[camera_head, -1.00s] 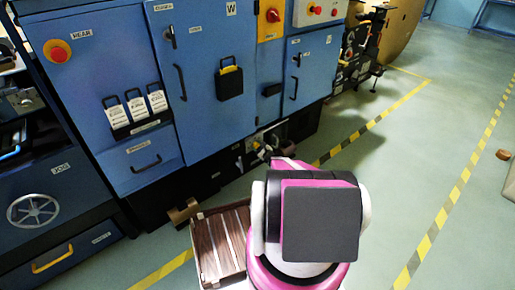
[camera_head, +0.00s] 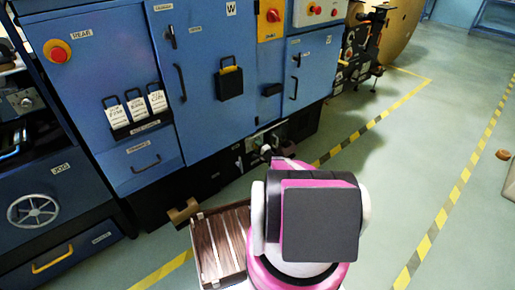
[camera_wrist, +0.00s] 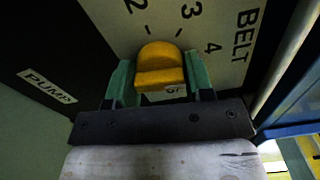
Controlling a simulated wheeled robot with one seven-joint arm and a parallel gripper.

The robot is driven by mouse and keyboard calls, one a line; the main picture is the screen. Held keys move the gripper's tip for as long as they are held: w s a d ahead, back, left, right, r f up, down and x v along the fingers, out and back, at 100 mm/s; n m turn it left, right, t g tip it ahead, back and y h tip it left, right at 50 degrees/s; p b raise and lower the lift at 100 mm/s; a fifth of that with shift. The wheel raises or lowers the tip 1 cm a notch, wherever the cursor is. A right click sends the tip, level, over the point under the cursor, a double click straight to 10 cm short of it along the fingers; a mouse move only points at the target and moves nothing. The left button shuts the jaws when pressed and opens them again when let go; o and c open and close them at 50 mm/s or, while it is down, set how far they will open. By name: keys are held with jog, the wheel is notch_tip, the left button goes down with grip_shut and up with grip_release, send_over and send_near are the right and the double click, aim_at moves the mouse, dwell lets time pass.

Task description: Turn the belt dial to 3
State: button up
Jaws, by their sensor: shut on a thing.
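The belt dial (camera_wrist: 160,70) is a yellow knob on a pale panel in the wrist view. The panel carries the word BELT and the printed numbers 2, 3 and 4 around the knob. The knob's rounded far end lies between the tick marks by 2 and 3; I cannot make out an exact pointer mark. My gripper (camera_wrist: 159,82) is shut on the dial, one green finger on each side of it. In the head view my pink and white arm reaches low toward the machine, and the dial cannot be made out there.
A label reading PUMP (camera_wrist: 47,86) is left of the dial. The blue machine cabinet (camera_head: 205,80) stands ahead. A slatted wooden platform (camera_head: 218,245) lies left of my arm. The green floor (camera_head: 415,150) on the right is mostly clear, with striped tape.

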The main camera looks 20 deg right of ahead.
jog(key=n, duration=0.5)
jog(key=shift+n, duration=2.5)
jog(key=shift+s, duration=0.1)
jog(key=o, duration=0.9)
jog(key=shift+d, duration=0.1)
